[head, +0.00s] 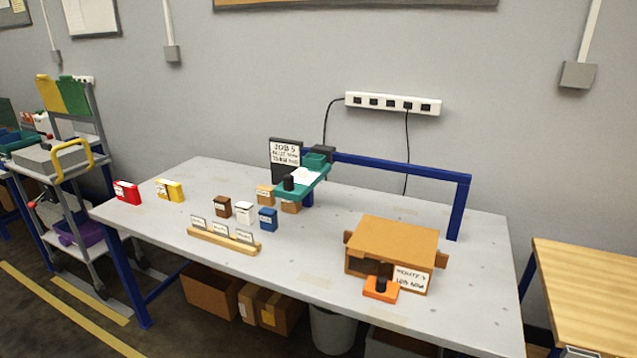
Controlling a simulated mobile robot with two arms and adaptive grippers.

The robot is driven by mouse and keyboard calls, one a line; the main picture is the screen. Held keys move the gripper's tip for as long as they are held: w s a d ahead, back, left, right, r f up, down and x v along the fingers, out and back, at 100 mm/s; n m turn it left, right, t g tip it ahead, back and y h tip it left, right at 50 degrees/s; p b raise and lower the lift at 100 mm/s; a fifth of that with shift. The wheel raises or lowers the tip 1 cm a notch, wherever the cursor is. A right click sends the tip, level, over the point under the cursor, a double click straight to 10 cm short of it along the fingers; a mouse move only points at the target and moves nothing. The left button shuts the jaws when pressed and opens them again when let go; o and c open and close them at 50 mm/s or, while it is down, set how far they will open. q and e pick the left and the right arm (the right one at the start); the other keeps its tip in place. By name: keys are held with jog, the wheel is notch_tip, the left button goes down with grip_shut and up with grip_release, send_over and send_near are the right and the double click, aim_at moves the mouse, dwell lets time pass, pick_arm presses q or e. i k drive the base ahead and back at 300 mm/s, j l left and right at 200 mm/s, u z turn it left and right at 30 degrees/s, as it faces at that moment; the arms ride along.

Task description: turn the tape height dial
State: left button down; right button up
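No label for a tape height dial is readable, so I cannot tell which part it is. A black round knob (289,183) stands upright on a green device (318,178) at the back middle of the grey workbench. Another dark upright part (381,284) rises from an orange block (380,294) at the bench's front right, before a brown box. Neither of my grippers is in view, and nothing touches these parts.
The brown box (395,244) with a white sign is at right. A blue frame (400,165) spans the bench (300,258) behind. Small coloured boxes and a wooden card holder (222,242) stand left of centre. A cart (75,170) stands left. The front middle is mostly clear.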

aim_at(301, 173)
jog(key=i+z, duration=0.2)
jog(key=i, duration=0.25)
jog(key=i+j+z, duration=0.2)
jog(key=i, duration=0.25)
jog(key=l, duration=0.1)
